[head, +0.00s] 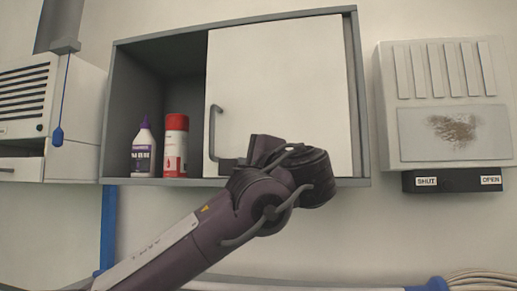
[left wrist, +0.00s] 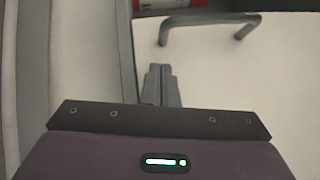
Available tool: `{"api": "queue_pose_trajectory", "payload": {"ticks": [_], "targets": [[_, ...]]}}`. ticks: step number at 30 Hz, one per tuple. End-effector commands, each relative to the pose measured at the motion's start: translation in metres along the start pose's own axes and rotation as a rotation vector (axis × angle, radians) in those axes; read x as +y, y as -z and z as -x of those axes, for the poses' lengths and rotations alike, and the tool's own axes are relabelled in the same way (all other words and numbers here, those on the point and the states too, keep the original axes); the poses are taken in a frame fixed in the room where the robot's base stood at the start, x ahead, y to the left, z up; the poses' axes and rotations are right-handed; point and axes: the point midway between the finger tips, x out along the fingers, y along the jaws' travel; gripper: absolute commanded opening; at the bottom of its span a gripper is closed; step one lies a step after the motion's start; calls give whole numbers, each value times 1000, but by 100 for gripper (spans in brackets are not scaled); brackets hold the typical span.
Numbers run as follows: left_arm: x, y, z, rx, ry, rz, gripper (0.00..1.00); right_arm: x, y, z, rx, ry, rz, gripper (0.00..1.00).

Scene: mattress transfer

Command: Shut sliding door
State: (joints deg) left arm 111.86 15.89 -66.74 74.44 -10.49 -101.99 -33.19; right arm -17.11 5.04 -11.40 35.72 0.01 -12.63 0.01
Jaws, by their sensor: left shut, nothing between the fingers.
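The wall cabinet (head: 158,78) has a white sliding door (head: 285,75) that covers its right part; the left part is open. The door's grey bar handle (head: 214,130) is upright near the door's left edge. The handle also shows at the top of the left wrist view (left wrist: 208,20). My left gripper (head: 224,166) is at the handle's lower end in the head view. Its fingers (left wrist: 161,85) are together and empty, just below one end of the handle in the wrist view. I cannot tell whether they touch it. My right gripper is not in view.
A white bottle with a purple cap (head: 143,150) and a red-and-white can (head: 175,147) stand in the cabinet's open left part. A grey panel box (head: 445,75) hangs at the right, above a black strip labelled SHUT and OPEN (head: 455,181). A white unit (head: 75,115) is at the left.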

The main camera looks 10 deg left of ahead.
Motion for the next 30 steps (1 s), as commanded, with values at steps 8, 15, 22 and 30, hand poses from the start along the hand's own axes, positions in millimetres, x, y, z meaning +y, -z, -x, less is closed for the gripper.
{"api": "queue_pose_trajectory", "payload": {"ticks": [8, 15, 22, 30], "targets": [[-1, -20, -19, 1, 0, 1, 0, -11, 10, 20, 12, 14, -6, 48], [1, -21, -20, 1, 0, 1, 0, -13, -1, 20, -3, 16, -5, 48], [2, -23, -21, 0, -1, 1, 0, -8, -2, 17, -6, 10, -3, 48], [18, -60, -39, -4, -2, 6, 0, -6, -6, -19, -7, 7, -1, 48]]}}
